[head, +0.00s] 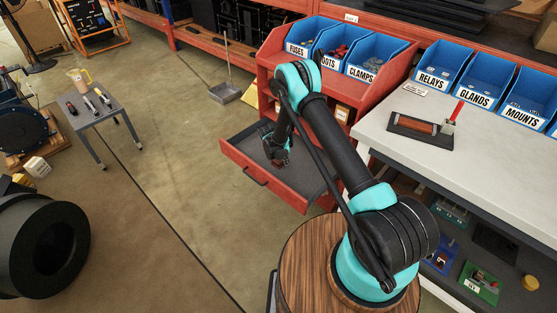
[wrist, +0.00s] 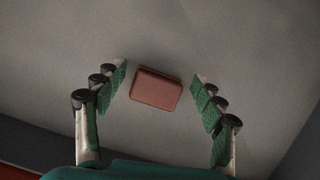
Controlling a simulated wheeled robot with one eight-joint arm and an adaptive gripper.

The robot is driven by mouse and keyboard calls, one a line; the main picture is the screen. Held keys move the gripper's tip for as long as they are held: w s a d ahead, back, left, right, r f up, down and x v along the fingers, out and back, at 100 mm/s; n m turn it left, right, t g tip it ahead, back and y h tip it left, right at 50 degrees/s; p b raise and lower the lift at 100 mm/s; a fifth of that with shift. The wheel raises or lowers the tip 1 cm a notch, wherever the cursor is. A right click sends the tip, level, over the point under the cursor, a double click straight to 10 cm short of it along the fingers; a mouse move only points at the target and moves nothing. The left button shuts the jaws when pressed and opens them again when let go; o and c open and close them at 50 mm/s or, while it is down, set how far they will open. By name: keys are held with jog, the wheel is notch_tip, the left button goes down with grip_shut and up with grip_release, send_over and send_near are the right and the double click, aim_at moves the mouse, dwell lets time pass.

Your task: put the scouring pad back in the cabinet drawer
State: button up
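The scouring pad (wrist: 156,89) is a small reddish-brown block in the wrist view. It appears to lie on the grey floor of the open red cabinet drawer (head: 262,188), which also shows in the wrist view (wrist: 230,40). My gripper (head: 278,156) is inside the drawer's outline in the head view. In the wrist view my gripper (wrist: 160,92) is open, with green-padded fingers to the left and right of the pad and a gap on each side. The pad is not visible in the head view, where my gripper and arm cover part of the drawer.
Blue bins (head: 375,55) stand on the red cabinet above the drawer. A grey workbench (head: 395,105) with a framed tool (head: 420,130) is to the right. A small table (head: 92,110) with tools is at the left.

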aim_at(274, 168)
jog(key=v, duration=1.2)
jog(key=s+d+r+m, duration=0.4)
jog(key=d+r+m, duration=0.1)
jog(key=d+r, duration=0.25)
jog(key=s+d+r+m+y, duration=0.1)
jog(key=s+d+r+m, duration=0.4)
jog(key=r, duration=0.4)
jog(key=s+d+r+m, duration=0.3)
jog(key=d+r+m, duration=0.2)
jog(key=d+r, duration=0.25)
jog(key=s+d+r+m, duration=0.1)
jog(key=s+d+m, duration=0.2)
jog(key=s+m, duration=0.2)
jog(key=s+d+r+m, duration=0.1)
jog(key=s+d+m, duration=0.3)
jog(key=s, duration=0.6)
jog(key=s+d+r+m+t, duration=0.1)
jog(key=s+d+m, duration=0.2)
jog(key=s+m, duration=0.3)
jog(key=shift+s+d+y, duration=0.2)
jog(key=shift+s+y, duration=0.2)
jog(key=shift+s, duration=0.7)
